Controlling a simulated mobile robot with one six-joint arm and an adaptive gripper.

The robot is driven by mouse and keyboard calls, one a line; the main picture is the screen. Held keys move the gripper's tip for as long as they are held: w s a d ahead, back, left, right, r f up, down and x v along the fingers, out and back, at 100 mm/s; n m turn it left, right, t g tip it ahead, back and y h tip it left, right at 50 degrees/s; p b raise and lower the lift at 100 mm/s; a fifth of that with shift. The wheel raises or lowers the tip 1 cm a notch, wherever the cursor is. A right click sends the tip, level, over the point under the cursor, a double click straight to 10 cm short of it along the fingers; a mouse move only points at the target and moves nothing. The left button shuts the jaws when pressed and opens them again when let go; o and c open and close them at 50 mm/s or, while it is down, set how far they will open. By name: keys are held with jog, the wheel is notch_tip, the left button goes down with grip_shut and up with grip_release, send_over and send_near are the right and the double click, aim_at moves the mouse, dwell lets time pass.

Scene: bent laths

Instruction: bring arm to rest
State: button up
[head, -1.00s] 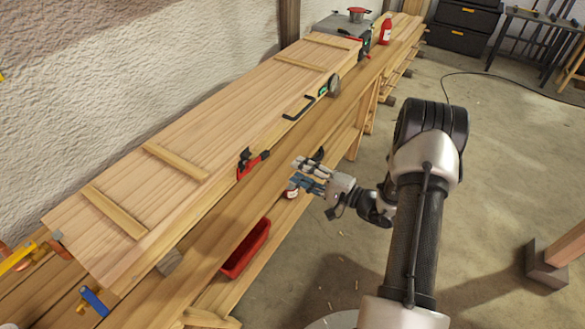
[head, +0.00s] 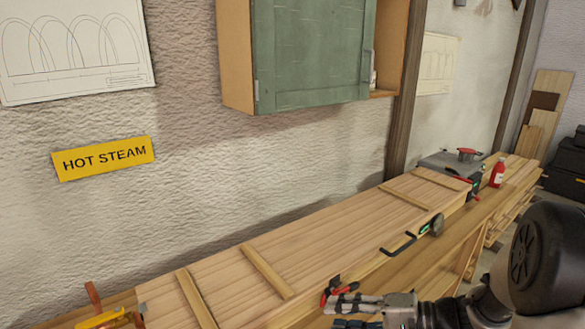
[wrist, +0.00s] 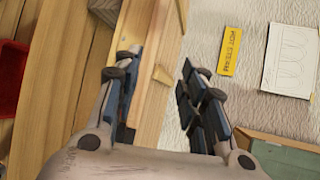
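My gripper (head: 350,312) is at the lower middle of the head view, in front of the long wooden steam box (head: 320,250). In the wrist view my gripper (wrist: 160,85) has its two fingers well apart, with nothing between them that I can see it holding. The box's pale wood and slats show beyond the fingers in the wrist view. My arm comes in from the lower right of the head view. A red and black catch (head: 337,290) on the box's front edge is just behind the fingers.
A black handle (head: 398,244) and a round gauge (head: 433,225) are on the box's front. A red bottle (head: 497,173) and a grey boiler (head: 447,167) stand at the far end. A green cabinet (head: 312,52) hangs above. A red tray (wrist: 12,80) shows in the wrist view.

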jog(key=s+a+r+n+g+h, duration=0.1)
jog(key=s+r+n+g+h, duration=0.2)
jog(key=s, duration=0.6)
jog(key=s+a+r+n+g+h, duration=0.1)
jog(key=s+a+r+n+h, duration=0.1)
jog(key=s+h, duration=0.55)
jog(key=s+d+r+t+h, duration=0.3)
jog(key=s+d+t, duration=0.1)
jog(key=s+d, duration=0.1)
jog(key=shift+s+d+r+n, duration=0.25)
jog(key=shift+d+n, duration=0.15)
jog(key=shift+d, duration=0.25)
jog(key=shift+c, duration=0.3)
